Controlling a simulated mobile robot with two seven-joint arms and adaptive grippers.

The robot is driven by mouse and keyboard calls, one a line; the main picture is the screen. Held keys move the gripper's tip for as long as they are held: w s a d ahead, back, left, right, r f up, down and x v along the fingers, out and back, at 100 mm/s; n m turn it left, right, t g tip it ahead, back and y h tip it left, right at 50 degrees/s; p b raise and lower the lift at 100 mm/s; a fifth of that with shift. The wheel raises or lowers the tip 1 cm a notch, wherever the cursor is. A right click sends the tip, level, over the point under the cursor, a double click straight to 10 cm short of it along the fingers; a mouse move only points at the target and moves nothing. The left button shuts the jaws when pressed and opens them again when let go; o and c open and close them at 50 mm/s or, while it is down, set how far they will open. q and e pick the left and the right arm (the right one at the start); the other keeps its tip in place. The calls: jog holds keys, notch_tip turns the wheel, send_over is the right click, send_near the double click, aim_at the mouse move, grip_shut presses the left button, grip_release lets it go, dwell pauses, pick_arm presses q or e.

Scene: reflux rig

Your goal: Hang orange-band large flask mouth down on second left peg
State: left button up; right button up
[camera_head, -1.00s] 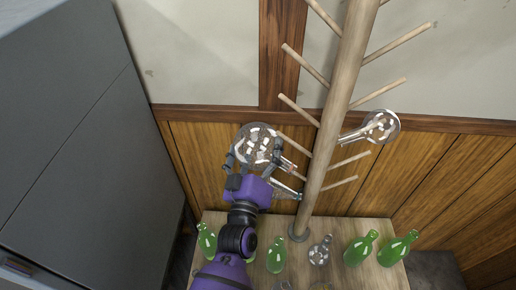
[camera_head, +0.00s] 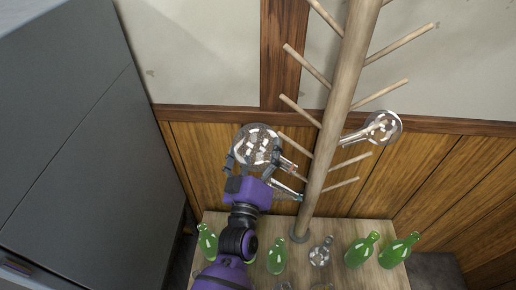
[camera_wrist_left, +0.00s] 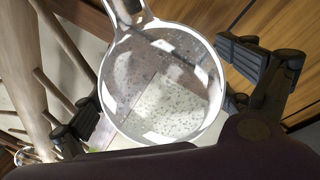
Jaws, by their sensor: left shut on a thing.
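My left gripper (camera_head: 256,162) is shut on a large clear round flask (camera_head: 256,140), left of the wooden peg stand (camera_head: 334,120). The flask's neck points right and slightly down towards the stand, close to the lower left pegs. I cannot tell whether a peg is inside the neck. In the left wrist view, the flask (camera_wrist_left: 165,85) sits between the two fingers (camera_wrist_left: 163,92), its neck running out at the top. I cannot make out an orange band clearly. A left peg (camera_head: 298,110) above the flask is bare. My right gripper is not in view.
Another clear flask (camera_head: 384,126) hangs on a right peg. Clear glass (camera_head: 285,189) shows beside the gripper, partly hidden. Green bottles (camera_head: 361,248) and a small clear flask (camera_head: 320,253) stand on the wooden table (camera_head: 340,277). A grey cabinet (camera_head: 70,130) is at left.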

aim_at(254, 170)
pick_arm(q)
jog(key=shift+s+d+f+n, duration=0.25)
jog(key=shift+s+f+n, duration=0.2)
jog(key=shift+f, duration=0.3)
jog(key=o, duration=1.7)
jog(key=shift+m, duration=0.45)
jog(key=shift+r+v, duration=0.25)
jog(key=shift+v, duration=1.55)
jog(key=shift+r+v, duration=0.2)
jog(key=shift+v, duration=1.55)
jog(key=shift+s+a, duration=0.15)
jog(key=shift+a, duration=0.05)
